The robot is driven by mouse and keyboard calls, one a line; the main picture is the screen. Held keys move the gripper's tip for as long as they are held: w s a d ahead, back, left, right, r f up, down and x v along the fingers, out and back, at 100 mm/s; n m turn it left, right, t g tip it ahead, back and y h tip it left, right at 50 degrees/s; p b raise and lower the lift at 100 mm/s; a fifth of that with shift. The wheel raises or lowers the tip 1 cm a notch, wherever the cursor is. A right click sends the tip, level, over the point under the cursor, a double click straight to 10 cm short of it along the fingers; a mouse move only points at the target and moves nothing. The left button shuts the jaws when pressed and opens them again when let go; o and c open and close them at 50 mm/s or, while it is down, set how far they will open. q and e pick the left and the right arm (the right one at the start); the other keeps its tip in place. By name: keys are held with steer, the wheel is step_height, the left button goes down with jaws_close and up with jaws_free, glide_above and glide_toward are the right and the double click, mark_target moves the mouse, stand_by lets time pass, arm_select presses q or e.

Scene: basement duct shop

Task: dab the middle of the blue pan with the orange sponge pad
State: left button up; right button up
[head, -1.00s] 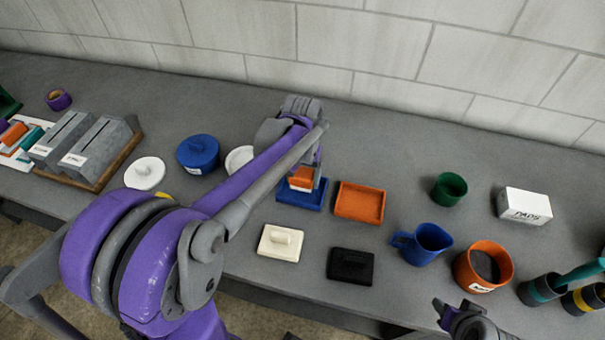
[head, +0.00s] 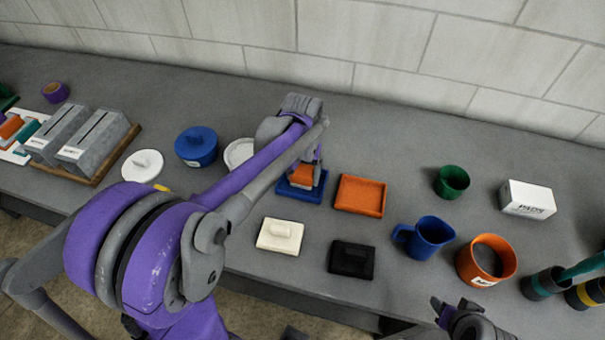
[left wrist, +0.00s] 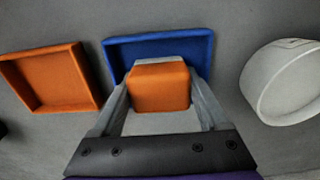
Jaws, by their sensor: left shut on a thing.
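My left gripper (head: 304,167) is shut on the orange sponge pad (head: 302,176) and holds it over the blue pan (head: 313,198). In the left wrist view the pad (left wrist: 160,87) sits between both fingers, in front of the blue pan (left wrist: 120,52), and hides part of its floor. The pan is a shallow square tray with a raised rim. Whether the pad's underside touches the pan floor is hidden. My right gripper (head: 453,306) is at the bottom right, away from the pan, with its fingers apart and nothing visible between them.
An orange pan (head: 360,195) lies just right of the blue one. A cream block (head: 280,236) and a black block (head: 351,259) lie in front. A blue jug (head: 424,238) stands right.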

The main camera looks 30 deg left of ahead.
arm_select(q)
steer(key=shift+f, duration=0.3)
arm_select(e)
steer(key=shift+s+f, duration=0.1)
steer(key=shift+f, duration=0.15)
arm_select(q)
steer(key=shift+a, duration=0.2)
steer(key=shift+s+a+r, duration=0.15)
steer(key=shift+s+a, duration=0.05)
steer(key=shift+a, duration=0.4)
steer(key=shift+d, duration=0.15)
